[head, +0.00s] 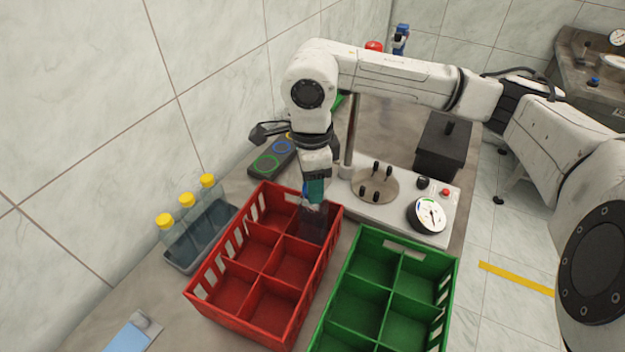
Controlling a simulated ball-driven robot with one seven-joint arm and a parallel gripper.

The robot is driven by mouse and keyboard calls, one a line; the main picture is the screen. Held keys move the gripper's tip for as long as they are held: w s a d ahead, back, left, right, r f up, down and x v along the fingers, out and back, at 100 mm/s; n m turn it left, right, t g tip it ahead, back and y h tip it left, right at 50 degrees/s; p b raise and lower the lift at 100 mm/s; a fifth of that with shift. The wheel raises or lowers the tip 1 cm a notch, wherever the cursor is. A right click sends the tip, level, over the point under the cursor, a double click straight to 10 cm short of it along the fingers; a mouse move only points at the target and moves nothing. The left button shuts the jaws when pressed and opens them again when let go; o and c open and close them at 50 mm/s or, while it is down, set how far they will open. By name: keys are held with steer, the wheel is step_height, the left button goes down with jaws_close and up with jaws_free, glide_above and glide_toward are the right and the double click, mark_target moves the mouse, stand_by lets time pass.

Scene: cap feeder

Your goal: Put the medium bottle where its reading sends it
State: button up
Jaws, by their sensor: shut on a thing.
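My gripper (315,190) points down over the far right compartment of the red crate (225,318). It is shut on a clear bottle (314,222), whose lower part is inside that compartment. A bit of blue shows beside the fingers, probably its cap, mostly hidden. I cannot tell whether the bottle touches the crate floor. The green crate (404,245) stands to the right, and its visible compartments look empty. A round dial (427,215) with a white face and coloured marks sits on the white tester base (400,219); its needle is too small to read surely.
A pad with coloured rings (267,164) lies behind the red crate. The tester has a post and a round pegged plate (374,186). A black lidded box (440,150) stands behind.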

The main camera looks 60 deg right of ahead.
steer(key=o, duration=1)
steer(key=shift+r, duration=0.1)
step_height(320, 180, up, 12)
steer(key=shift+b, duration=0.8)
